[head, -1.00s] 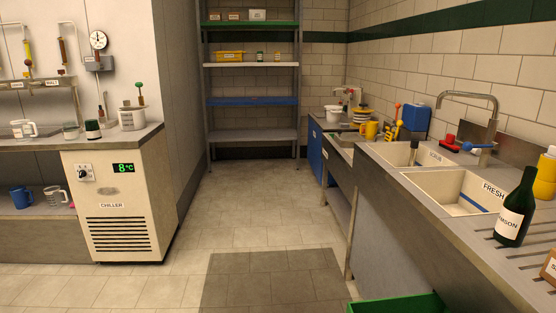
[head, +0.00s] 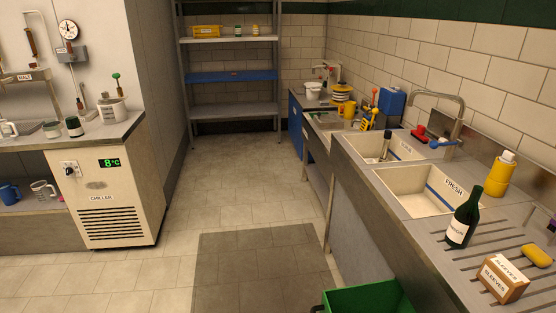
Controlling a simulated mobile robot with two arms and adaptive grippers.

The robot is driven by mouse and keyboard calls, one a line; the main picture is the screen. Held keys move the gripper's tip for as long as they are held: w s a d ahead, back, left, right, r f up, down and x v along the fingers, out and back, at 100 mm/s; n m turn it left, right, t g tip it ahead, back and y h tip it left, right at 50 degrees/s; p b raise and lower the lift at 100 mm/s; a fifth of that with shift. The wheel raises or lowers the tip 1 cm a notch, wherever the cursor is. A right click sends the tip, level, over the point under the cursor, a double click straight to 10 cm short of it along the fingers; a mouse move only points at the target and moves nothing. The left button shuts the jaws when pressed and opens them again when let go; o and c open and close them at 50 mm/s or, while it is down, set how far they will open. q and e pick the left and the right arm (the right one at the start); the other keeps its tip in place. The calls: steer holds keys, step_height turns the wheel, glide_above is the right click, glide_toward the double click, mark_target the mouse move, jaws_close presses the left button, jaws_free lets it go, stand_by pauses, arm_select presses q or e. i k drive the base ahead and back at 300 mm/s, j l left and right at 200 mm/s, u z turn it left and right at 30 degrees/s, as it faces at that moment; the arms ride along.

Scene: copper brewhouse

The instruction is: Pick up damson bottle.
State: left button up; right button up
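The damson bottle (head: 463,219) is dark green with a white label, which is only partly readable now. It stands upright on the ribbed drainboard (head: 437,262) at the right of the head view, just right of the sink marked FRESH (head: 424,191). Nothing touches it that I can see. Neither of my grippers shows in the head view.
A cardboard box marked SLEEVES (head: 503,279) and a yellow sponge (head: 536,256) lie near the bottle. A yellow bottle (head: 499,174) stands behind it. A green crate (head: 368,297) is on the floor below the counter. A dark mat (head: 262,270) and open floor lie to the left.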

mark_target(464, 220)
steer(key=z, duration=1.35)
